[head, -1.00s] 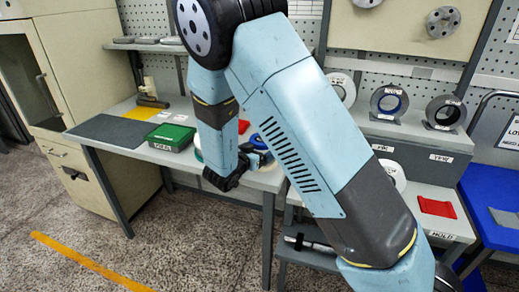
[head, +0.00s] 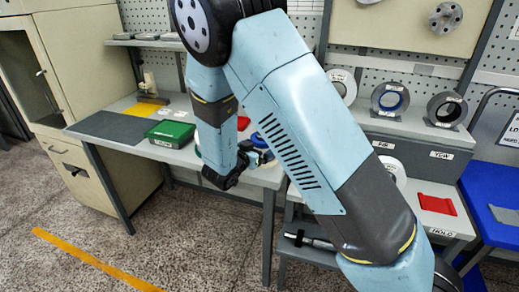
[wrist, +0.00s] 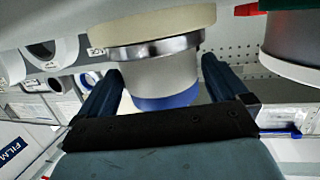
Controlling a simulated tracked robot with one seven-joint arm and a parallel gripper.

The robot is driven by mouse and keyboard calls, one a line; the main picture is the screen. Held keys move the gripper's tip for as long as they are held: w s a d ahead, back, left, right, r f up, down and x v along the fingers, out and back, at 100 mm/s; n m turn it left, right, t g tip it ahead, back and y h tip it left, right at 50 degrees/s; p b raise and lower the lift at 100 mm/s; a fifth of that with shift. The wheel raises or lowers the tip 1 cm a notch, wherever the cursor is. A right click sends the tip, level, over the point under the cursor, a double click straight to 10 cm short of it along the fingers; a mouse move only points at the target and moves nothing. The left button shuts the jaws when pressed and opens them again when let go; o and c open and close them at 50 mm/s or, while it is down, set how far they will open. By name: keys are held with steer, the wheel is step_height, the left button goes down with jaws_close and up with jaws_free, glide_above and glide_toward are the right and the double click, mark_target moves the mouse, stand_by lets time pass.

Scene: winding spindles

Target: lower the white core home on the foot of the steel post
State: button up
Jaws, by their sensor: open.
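In the wrist view a pale grey-white cylinder (wrist: 165,77), which looks like the white core, stands between the fingers of my gripper (wrist: 161,68). A blue band (wrist: 167,102) shows at its near end. A shiny steel ring (wrist: 155,47) and a broad cream disc (wrist: 150,25) lie beyond its far end. The gripper is open, one dark blue finger on each side of the cylinder; I cannot tell whether either touches it. The steel post is not clearly visible, so how the core sits on its foot is hidden. In the head view my arm hides most of this spot.
In the head view, a green box (head: 170,133) sits on the bench left of my arm. Reels, including a blue-centred one (head: 390,99), and a red cloth (head: 437,205) are at right.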

steer(key=v, duration=1.3)
steer(key=shift+s+f, duration=0.1)
